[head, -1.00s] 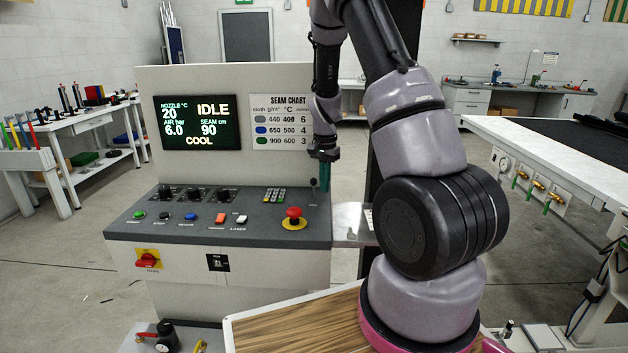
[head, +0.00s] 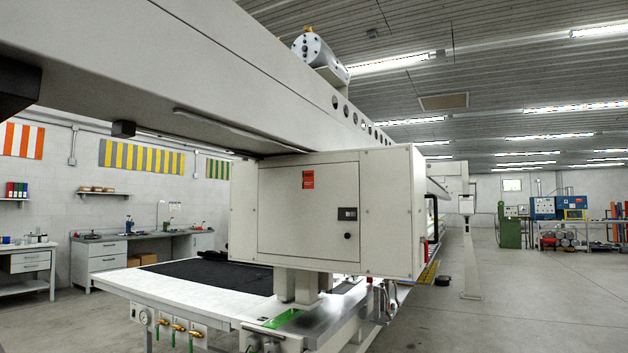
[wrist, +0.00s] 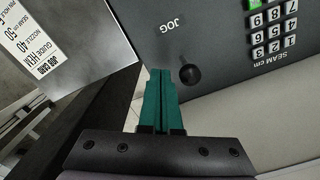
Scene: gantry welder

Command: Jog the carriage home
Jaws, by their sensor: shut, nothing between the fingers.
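In the head view a large white box, which looks like the carriage (head: 385,215), sits under the gantry beam (head: 215,80). Its front has a panel with a red label and a small dark latch. It stands over the near end of the welding table (head: 180,296). In the wrist view the jog stick's black ball knob (wrist: 190,74) stands on the dark console beside the word JOG. My gripper (wrist: 161,74) has teal fingers, shut and empty, with their tips just left of the knob. I cannot tell whether they touch it.
A number keypad (wrist: 268,32) marked SEAM cm is at the console's upper right in the wrist view. A job card (wrist: 35,45) is at the upper left. Black fabric (head: 205,273) lies on the table. The floor (head: 540,300) at right is open.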

